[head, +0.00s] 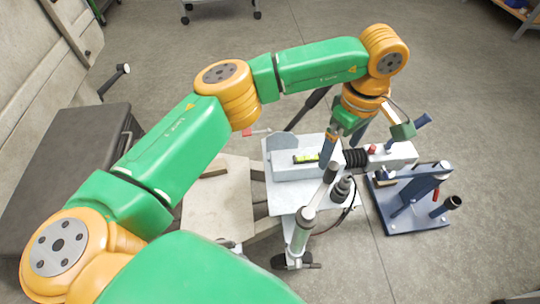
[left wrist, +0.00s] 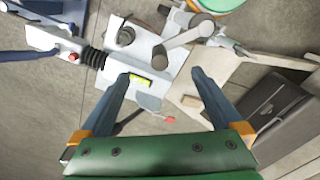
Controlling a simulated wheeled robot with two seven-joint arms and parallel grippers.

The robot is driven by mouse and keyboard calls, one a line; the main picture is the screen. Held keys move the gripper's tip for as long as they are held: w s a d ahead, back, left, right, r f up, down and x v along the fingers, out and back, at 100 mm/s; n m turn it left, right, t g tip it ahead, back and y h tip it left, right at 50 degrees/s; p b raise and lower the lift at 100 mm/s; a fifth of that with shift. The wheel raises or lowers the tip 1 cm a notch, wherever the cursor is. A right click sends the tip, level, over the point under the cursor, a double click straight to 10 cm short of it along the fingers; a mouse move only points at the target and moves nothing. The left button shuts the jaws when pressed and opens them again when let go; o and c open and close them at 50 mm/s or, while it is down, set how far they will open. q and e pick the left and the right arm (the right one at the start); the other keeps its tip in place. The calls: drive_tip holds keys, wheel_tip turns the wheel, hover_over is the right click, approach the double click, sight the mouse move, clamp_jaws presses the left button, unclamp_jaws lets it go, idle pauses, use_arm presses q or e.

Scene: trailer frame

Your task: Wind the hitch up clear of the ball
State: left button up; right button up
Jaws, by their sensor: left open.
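The grey hitch head (head: 398,154) lies behind black bellows (head: 357,158) at the front of the trailer frame (head: 282,200); it also shows in the left wrist view (left wrist: 45,38). It overlaps the blue stand (head: 412,205) in the head view; the ball is not clearly visible. The jockey post (head: 301,232) stands on the near side, its crank handle (head: 331,172) at the top. The crank also shows in the left wrist view (left wrist: 186,39). My left gripper (head: 329,150) is open and empty above the frame, close to the crank; its spread fingers show in the left wrist view (left wrist: 161,74). My right gripper is out of view.
A yellow-green level (head: 305,158) lies on the frame's housing. A wooden board (head: 218,205) and dark box (head: 65,165) are to the left. A cable hangs near the jockey post. Open concrete floor (head: 470,110) lies to the right.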

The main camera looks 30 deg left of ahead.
sight(334, 165)
use_arm(q)
wheel_tip(334, 165, down, 9)
drive_tip(key=b, duration=0.6)
drive_tip(key=shift+r, duration=0.3)
drive_tip(key=c, duration=0.3)
clamp_jaws()
drive_tip(key=shift+r, duration=0.1)
idle(0.5)
